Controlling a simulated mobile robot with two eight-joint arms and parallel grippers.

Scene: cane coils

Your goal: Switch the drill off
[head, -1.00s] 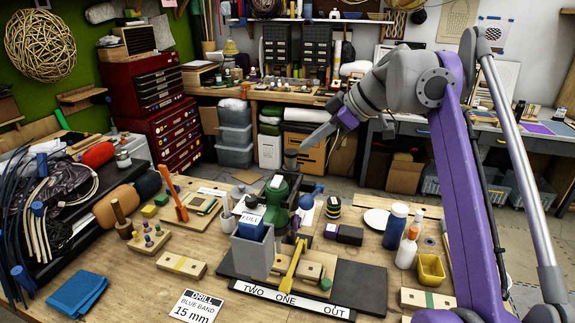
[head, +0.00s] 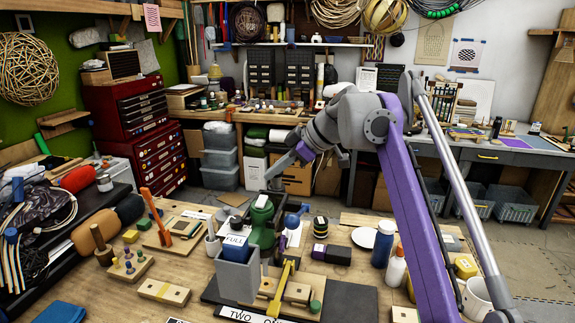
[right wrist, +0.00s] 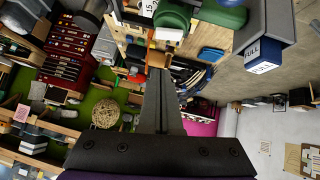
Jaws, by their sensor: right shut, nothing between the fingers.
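The drill (head: 262,222) is a green bench machine with a dark grey cylinder at its top, standing at the middle of the wooden workbench. Blue knobs show at its right side, and a grey bin stands in front of it. My right gripper (head: 270,176) is shut and empty, its tip close to the drill's top; I cannot tell whether it touches. In the right wrist view the shut fingers (right wrist: 161,90) point up toward green drill parts (right wrist: 174,15) at the top edge. I cannot make out a switch. My left gripper is out of view.
A grey bin (head: 238,283) with a blue-and-white FULL block (head: 236,246) stands before the drill. A yellow lever (head: 284,277) lies over the board marked TWO and ONE. A blue bottle (head: 383,244), a white bottle (head: 396,269) and a striped black pot (head: 320,227) stand to the right.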

